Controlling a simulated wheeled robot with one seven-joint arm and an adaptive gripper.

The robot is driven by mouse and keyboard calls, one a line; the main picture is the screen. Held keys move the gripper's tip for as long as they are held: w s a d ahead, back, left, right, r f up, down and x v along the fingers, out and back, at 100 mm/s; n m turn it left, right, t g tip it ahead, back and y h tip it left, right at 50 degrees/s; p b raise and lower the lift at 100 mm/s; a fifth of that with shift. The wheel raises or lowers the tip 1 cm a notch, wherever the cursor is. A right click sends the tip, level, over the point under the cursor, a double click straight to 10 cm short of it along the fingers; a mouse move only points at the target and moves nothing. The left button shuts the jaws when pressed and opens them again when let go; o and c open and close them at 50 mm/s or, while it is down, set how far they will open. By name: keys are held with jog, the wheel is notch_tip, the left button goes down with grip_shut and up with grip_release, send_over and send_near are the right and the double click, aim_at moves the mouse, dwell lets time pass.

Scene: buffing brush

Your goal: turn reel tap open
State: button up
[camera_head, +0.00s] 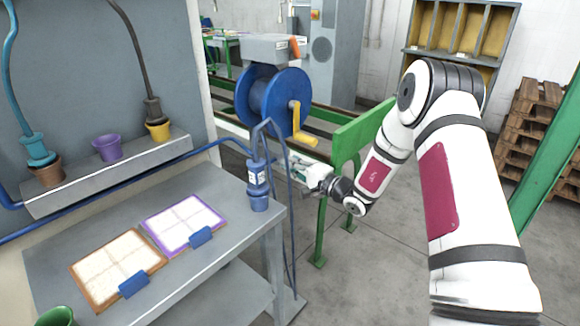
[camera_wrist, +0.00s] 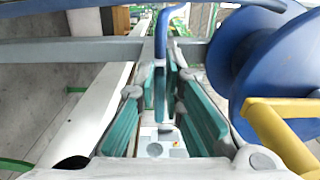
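A large blue reel (camera_head: 262,98) with a yellow crank (camera_head: 296,118) stands behind the workbench corner; the reel also shows at the right of the wrist view (camera_wrist: 262,62). A blue pipe (camera_head: 257,140) bends over the bench corner beside it. My gripper (camera_head: 298,168) is at the right of this pipe, below the reel. In the wrist view my gripper (camera_wrist: 161,85) has its teal pads apart, with gaps beside a narrow upright blue part (camera_wrist: 160,88) between them. This part may be the tap handle or pipe; I cannot tell which, nor whether anything touches.
The grey workbench (camera_head: 235,225) holds two framed pads (camera_head: 185,222) (camera_head: 118,268) and a blue cup-like holder (camera_head: 259,202). A shelf (camera_head: 110,178) with coloured cups is at left. A green stand (camera_head: 345,150) is close to my arm. Open floor lies at right.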

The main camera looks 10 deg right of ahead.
jog(key=o, duration=0.4)
jog(key=shift+w+a, duration=0.1)
jog(key=shift+a, duration=0.15)
jog(key=shift+d, duration=0.1)
jog(key=v, duration=1.2)
